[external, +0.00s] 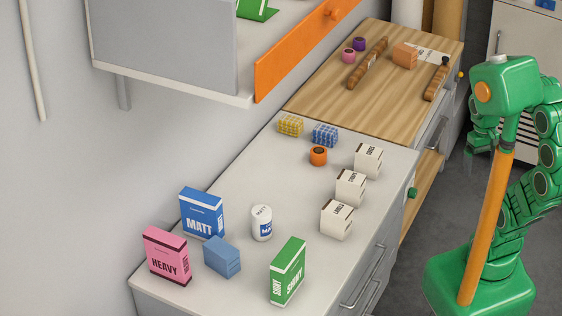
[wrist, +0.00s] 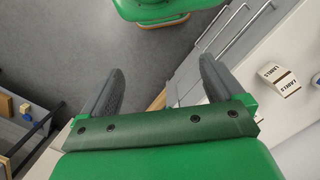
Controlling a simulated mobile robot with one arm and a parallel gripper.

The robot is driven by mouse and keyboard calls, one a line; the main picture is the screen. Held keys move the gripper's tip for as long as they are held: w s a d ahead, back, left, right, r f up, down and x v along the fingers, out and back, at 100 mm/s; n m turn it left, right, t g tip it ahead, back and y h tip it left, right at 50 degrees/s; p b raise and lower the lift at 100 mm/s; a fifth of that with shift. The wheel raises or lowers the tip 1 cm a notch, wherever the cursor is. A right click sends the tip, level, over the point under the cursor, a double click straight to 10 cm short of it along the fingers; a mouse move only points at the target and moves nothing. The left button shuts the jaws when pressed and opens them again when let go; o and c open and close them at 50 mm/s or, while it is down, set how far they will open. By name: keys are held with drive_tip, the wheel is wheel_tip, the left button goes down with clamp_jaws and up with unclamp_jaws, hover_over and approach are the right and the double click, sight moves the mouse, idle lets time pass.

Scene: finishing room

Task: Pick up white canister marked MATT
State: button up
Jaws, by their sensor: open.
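The white canister marked MATT (external: 261,223) stands upright on the grey-white counter, with a blue label on its front. A blue MATT box (external: 202,213) stands behind it to the left, and a plain blue block (external: 222,257) lies in front of it to the left. My gripper (wrist: 160,85) is open and empty in the wrist view, above the floor beside the counter's drawer handles. It is well away from the canister, which is not in the wrist view. In the external view my green arm is at the right; the gripper's fingertips are not clear there.
A pink HEAVY box (external: 167,256) and a green SHINY box (external: 287,271) stand near the canister. Several white LABELS boxes (external: 337,219) line the counter's right edge. An orange jar (external: 318,155) stands farther back. An orange-fronted wall cabinet (external: 300,48) overhangs the back.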

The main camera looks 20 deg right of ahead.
drive_tip(key=w+a+n+t, duration=0.2)
drive_tip(key=w+a, duration=0.2)
drive_tip(key=w, duration=0.4)
drive_tip(key=w+a+n+t, duration=0.1)
drive_tip(key=w+a+t, duration=0.15)
drive_tip(key=w, duration=0.55)
drive_tip(key=w+a+n+t+y, duration=0.3)
drive_tip(key=w+a, duration=0.6)
drive_tip(key=a, duration=0.4)
drive_tip(key=r+n+y, duration=0.1)
drive_tip(key=n+y, duration=0.6)
drive_tip(key=y, duration=0.2)
hover_over(271, 214)
drive_tip(key=d, duration=0.3)
drive_tip(key=f, duration=2.3)
drive_tip(key=shift+s+a, duration=0.3)
drive_tip(key=shift+s, duration=0.1)
drive_tip(key=shift+x, duration=1.35)
drive_tip(key=shift+t, duration=0.25)
drive_tip(key=shift+x, duration=2.65)
drive_tip(key=shift+r, duration=0.1)
